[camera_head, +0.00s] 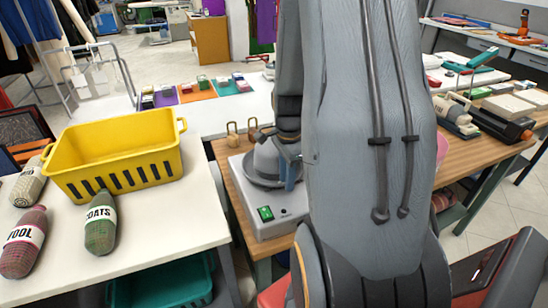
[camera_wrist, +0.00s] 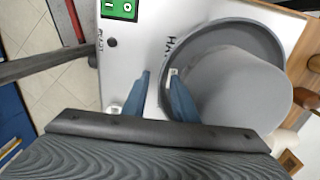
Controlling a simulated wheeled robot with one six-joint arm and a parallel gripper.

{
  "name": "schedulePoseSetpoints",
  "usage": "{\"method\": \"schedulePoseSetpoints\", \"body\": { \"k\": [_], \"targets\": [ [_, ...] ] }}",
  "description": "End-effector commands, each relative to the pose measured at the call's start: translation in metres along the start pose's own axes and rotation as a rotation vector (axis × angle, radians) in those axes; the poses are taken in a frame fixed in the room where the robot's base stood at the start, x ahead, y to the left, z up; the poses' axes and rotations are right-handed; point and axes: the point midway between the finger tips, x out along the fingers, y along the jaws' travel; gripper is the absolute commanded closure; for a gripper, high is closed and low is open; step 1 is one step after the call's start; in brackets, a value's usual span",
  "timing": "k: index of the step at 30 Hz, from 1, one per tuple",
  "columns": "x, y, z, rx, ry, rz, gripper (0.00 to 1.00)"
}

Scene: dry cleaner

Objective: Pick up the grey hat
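The grey hat (camera_head: 266,162) sits on a light grey machine with a green switch in the head view. In the wrist view the hat (camera_wrist: 240,92) shows its round crown and dark brim on the right. My gripper (camera_wrist: 159,76) is at the near side of the brim, with two blue fingers apart. One finger is outside the brim and the other overlaps the brim's edge in the picture. I cannot tell whether either touches it. In the head view my arm hides most of my gripper (camera_head: 292,172) and the hat's right side.
The machine (camera_head: 268,212) stands on a wooden-topped table, with small brass-coloured weights (camera_head: 233,134) behind the hat. On the left, a white table holds a yellow basket (camera_head: 120,150) and several labelled bottle-shaped items. A long dark device (camera_head: 492,122) lies on the table to the right.

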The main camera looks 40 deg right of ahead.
Motion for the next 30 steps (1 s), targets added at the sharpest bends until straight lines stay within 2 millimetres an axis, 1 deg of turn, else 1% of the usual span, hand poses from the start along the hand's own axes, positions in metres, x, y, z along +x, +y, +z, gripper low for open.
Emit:
{"method": "schedulePoseSetpoints", "body": {
  "k": [4,5,9,23,26,30],
  "targets": [
    [0.000,0.000,0.000,0.000,0.000,0.000,0.74],
    [0.000,0.000,0.000,0.000,0.000,0.000,0.76],
    [0.000,0.000,0.000,0.000,0.000,0.000,1.00],
    [-0.003,0.000,0.000,0.000,0.000,-0.001,1.00],
    [-0.008,-0.001,0.000,0.000,0.001,-0.002,1.00],
    [-0.021,-0.001,0.000,0.000,0.001,-0.004,1.00]
  ]
}}
